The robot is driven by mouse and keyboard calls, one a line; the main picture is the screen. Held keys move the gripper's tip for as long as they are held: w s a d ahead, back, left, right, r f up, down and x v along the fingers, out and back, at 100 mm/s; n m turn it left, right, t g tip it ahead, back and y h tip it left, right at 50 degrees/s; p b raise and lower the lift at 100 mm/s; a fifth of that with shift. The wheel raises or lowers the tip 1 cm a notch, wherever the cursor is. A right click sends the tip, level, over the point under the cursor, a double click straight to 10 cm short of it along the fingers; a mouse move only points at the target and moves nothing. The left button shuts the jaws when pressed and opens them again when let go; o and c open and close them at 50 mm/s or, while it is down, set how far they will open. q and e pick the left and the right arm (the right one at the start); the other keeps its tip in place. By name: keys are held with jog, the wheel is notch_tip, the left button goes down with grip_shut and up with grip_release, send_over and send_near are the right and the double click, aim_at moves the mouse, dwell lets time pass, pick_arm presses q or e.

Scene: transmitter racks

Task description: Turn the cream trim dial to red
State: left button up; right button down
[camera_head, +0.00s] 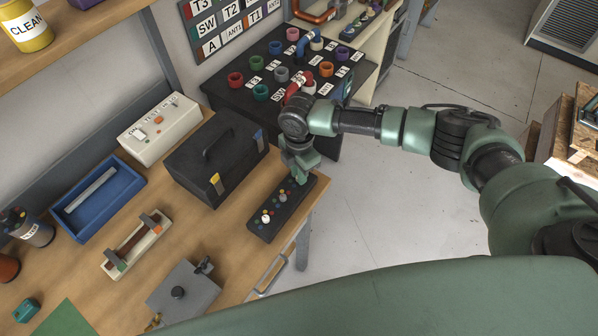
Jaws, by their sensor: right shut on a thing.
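A black dial panel (255,228) lies along the right edge of the wooden bench. Small coloured dots surround its dials. A whitish dial (266,218) is at its near end and a pale greyish dial (283,197) is at its middle. Both are uncovered. My right gripper (301,174) points down over the panel's far end and is shut on a dial there. The gripper hides that dial, so its colour and pointing direction cannot be read. I cannot tell for sure which dial is the cream one. My left gripper is not in view.
A black toolbox (216,158) stands left of the panel. A grey box (184,292) with a knob, a cream tray (136,244) and a blue tray (98,198) are on the bench (215,232). A black rack of coloured rings (262,83) stands behind my right arm.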

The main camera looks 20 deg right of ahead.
jog(key=m, duration=1.1)
jog(key=shift+r+m, duration=0.1)
jog(key=shift+m, duration=0.2)
jog(key=shift+w+m, duration=0.1)
jog(key=shift+m, duration=1)
jog(key=c, duration=1.3)
grip_release()
jog(key=shift+c, duration=0.2)
